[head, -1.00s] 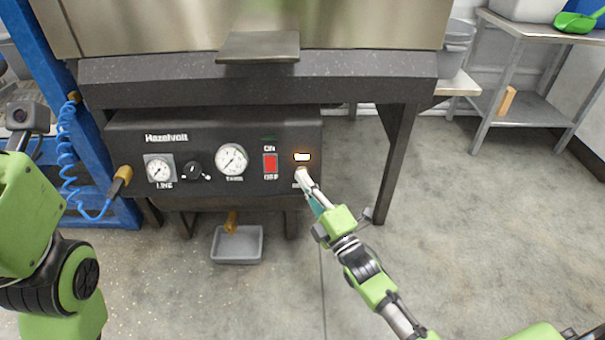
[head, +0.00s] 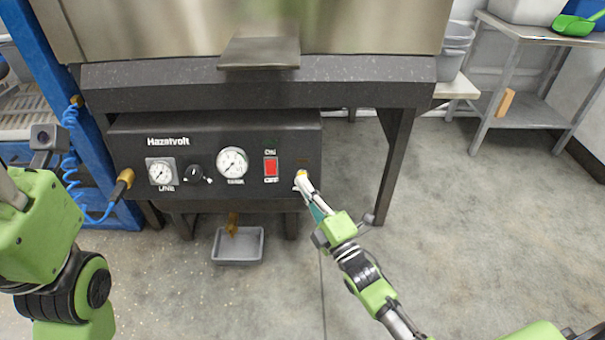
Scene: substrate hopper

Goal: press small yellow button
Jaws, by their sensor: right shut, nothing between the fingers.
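The small yellow button (head: 301,173) is at the right end of the black Hazelvolt control panel (head: 225,142), under a small rectangular indicator (head: 302,161) that is dark. My right gripper (head: 301,181) is shut and empty. Its fingertips are at the button and cover most of it; I cannot tell if they touch it or how far it is pressed in. My left arm's green links show at the left edge, but its gripper is not in view.
Left of the button are a red ON/OFF switch (head: 270,168), a tank gauge (head: 232,162), a black knob (head: 195,173) and a line gauge (head: 160,171). A grey tray (head: 238,258) is on the floor below. A dark leg (head: 393,165) stands at right.

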